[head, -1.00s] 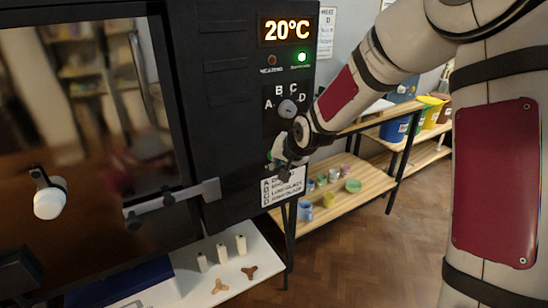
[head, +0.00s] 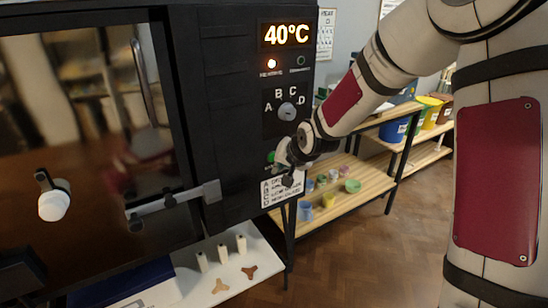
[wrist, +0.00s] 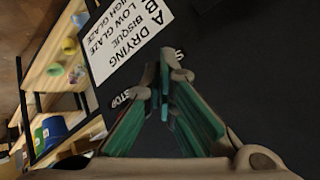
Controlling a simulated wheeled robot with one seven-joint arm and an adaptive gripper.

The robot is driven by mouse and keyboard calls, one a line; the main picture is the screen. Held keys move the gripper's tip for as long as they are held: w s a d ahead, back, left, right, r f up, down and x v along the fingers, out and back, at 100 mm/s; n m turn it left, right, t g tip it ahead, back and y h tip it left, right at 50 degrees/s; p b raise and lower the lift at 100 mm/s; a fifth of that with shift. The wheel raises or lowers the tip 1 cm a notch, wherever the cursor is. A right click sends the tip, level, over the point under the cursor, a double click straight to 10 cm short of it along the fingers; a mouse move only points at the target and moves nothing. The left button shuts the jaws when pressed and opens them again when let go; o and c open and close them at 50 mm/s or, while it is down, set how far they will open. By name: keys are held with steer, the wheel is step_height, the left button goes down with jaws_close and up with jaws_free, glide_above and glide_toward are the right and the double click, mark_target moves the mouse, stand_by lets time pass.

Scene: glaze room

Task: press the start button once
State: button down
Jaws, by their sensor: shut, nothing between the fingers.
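The black kiln's control panel (head: 241,110) stands at the centre of the head view. Its display (head: 286,34) reads 40°C. The left lamp (head: 271,63) below it glows orange and the right lamp (head: 301,61) is dark. A green button (head: 271,157) shows low on the panel, partly hidden by my gripper (head: 284,170). In the wrist view my gripper (wrist: 163,82) is shut and empty, its fingertips over the black panel. A STOP label (wrist: 120,98) shows beside the fingers; another label (wrist: 180,53) is partly hidden. I cannot tell whether the fingertips touch the panel.
A dial (head: 287,111) marked A to D sits above my gripper. A white program card (head: 283,188) is below it. The kiln's dark glass door (head: 90,120) is at left. A wooden shelf (head: 370,185) with small pots stands behind at right.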

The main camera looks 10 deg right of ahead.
steer(key=shift+s+d+p, duration=0.25)
steer(key=shift+s+p, duration=0.3)
steer(key=shift+s, duration=0.25)
steer(key=shift+s+d+p, duration=0.25)
steer(key=shift+s+p, duration=0.25)
steer(key=shift+s, duration=0.3)
steer(key=shift+s+d+p, duration=0.25)
steer(key=shift+s+p, duration=0.3)
steer(key=shift+s, duration=0.25)
steer(key=s+d+r+n+g+h+p, duration=0.2)
steer(key=s+r+n+g+h+p, duration=0.1)
steer(key=s+r, duration=1.5)
steer(key=s+r+n+p, duration=0.1)
steer(key=s, duration=0.9)
steer(key=s+a+r+n+g+y, duration=0.1)
steer(key=s, duration=1)
steer(key=shift+a+r+p, duration=0.3)
steer(key=shift+r+p, duration=0.05)
steer(key=shift+r, duration=0.05)
